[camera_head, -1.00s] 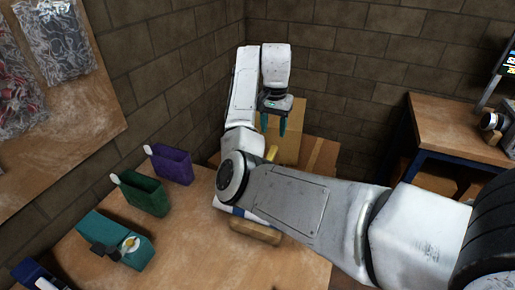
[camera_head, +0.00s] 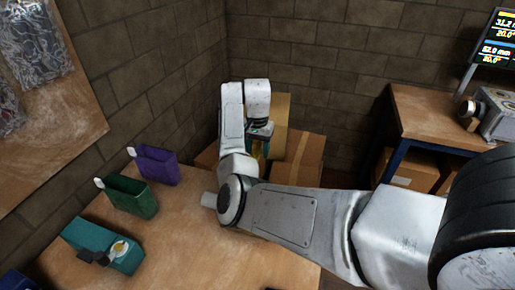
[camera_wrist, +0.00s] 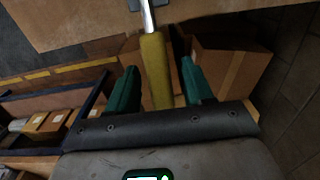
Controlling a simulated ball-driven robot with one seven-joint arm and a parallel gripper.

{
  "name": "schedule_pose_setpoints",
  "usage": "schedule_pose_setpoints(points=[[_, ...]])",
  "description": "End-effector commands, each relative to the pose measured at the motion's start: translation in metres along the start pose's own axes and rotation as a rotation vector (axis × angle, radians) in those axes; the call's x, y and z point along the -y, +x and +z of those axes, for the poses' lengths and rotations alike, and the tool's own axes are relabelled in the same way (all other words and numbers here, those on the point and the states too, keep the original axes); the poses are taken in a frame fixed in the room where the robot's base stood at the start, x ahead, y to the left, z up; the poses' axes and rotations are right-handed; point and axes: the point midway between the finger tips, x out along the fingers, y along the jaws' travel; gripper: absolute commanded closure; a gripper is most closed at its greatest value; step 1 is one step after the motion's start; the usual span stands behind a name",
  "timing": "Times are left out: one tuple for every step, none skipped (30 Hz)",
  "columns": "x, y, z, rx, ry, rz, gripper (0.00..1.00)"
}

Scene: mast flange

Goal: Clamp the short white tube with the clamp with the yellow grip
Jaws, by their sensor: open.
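In the wrist view the yellow grip (camera_wrist: 155,60) stands between the two green fingers of my open gripper (camera_wrist: 160,88), with visible gaps on both sides. A shiny metal rod (camera_wrist: 148,18) runs from the grip to a dark bracket at the wooden table edge. In the head view my gripper (camera_head: 259,150) is beyond the table's far edge, with a little yellow showing beside it. A short pale cylinder (camera_head: 209,199) sticks out left of my elbow; it may be the end of the white tube. The rest is hidden behind my arm.
A purple bin (camera_head: 157,166), a green bin (camera_head: 133,196) and a teal device (camera_head: 103,247) stand along the table's left side. Cardboard boxes (camera_head: 297,158) stand beyond the table, near my gripper. The table's front middle is clear.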

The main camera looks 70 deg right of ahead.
Motion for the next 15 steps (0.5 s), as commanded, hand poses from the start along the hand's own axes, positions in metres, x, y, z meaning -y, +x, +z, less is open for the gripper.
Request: schedule_pose_setpoints(points=[[0.0000, 0.0001, 0.0000, 0.000, 0.000, 0.000, 0.49], [0.0000, 0.0001, 0.0000, 0.000, 0.000, 0.000, 0.49], [0.0000, 0.0001, 0.0000, 0.000, 0.000, 0.000, 0.49], [0.0000, 0.0000, 0.0000, 0.000, 0.000, 0.000, 0.49], [0.0000, 0.0000, 0.0000, 0.000, 0.000, 0.000, 0.52], [0.0000, 0.0000, 0.0000, 0.000, 0.000, 0.000, 0.56], [0.0000, -0.0001, 0.0000, 0.000, 0.000, 0.000, 0.58], [-0.0001, -0.0001, -0.0001, 0.000, 0.000, 0.000, 0.61], [-0.0001, -0.0001, -0.0001, 0.000, 0.000, 0.000, 0.65], [-0.0001, -0.0002, -0.0001, 0.000, 0.000, 0.000, 0.68], [-0.0001, -0.0002, -0.0001, 0.000, 0.000, 0.000, 0.71], [-0.0001, -0.0002, -0.0001, 0.000, 0.000, 0.000, 0.75], [-0.0001, -0.0002, -0.0001, 0.000, 0.000, 0.000, 0.78], [0.0000, -0.0003, -0.0001, 0.000, 0.000, 0.000, 0.81], [0.0000, -0.0003, -0.0001, 0.000, 0.000, 0.000, 0.84]])
